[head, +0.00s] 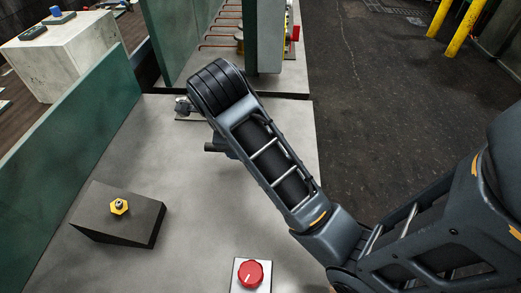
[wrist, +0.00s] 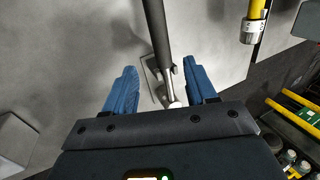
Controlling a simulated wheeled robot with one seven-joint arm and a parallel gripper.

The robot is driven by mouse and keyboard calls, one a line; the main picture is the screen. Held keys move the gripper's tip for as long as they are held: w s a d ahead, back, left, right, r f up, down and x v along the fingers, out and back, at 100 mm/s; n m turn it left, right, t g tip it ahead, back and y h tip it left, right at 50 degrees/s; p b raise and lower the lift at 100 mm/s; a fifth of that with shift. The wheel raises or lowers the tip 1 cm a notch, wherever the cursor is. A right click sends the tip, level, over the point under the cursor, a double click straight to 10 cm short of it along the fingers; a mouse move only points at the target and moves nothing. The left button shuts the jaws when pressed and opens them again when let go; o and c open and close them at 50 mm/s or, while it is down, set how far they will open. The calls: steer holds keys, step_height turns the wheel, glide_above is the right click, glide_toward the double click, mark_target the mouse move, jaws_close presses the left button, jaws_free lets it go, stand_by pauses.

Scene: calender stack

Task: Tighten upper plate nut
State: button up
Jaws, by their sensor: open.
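A yellow hex nut (head: 120,206) with a metal stud in its middle sits on the sloped top of a dark wedge-shaped block (head: 135,232) at the left of the grey bench in the head view. My gripper (wrist: 160,68) shows in the wrist view with its two blue fingers apart, one on each side of a dark-handled metal lever (wrist: 157,30). I cannot tell whether a finger touches the lever. The lever rises from a small plate on the grey surface. In the head view my arm hides most of the gripper, which is well away from the nut.
A red knob (head: 250,274) on a pale plate is at the bench front. A green panel (head: 75,150) bounds the left side, and another green panel (head: 185,40) stands behind. A yellow tube (wrist: 255,20) is close at the wrist view's upper right. The bench between wedge and knob is clear.

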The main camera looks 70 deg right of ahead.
steer(key=shift+b+x, duration=1.05)
steer(key=shift+x, duration=0.4)
steer(key=shift+d+x, duration=0.1)
steer(key=shift+x, duration=1.05)
steer(key=shift+d+x, duration=0.15)
steer(key=shift+x, duration=0.95)
steer(key=shift+s, duration=0.1)
steer(key=shift+c, duration=0.3)
jaws_close()
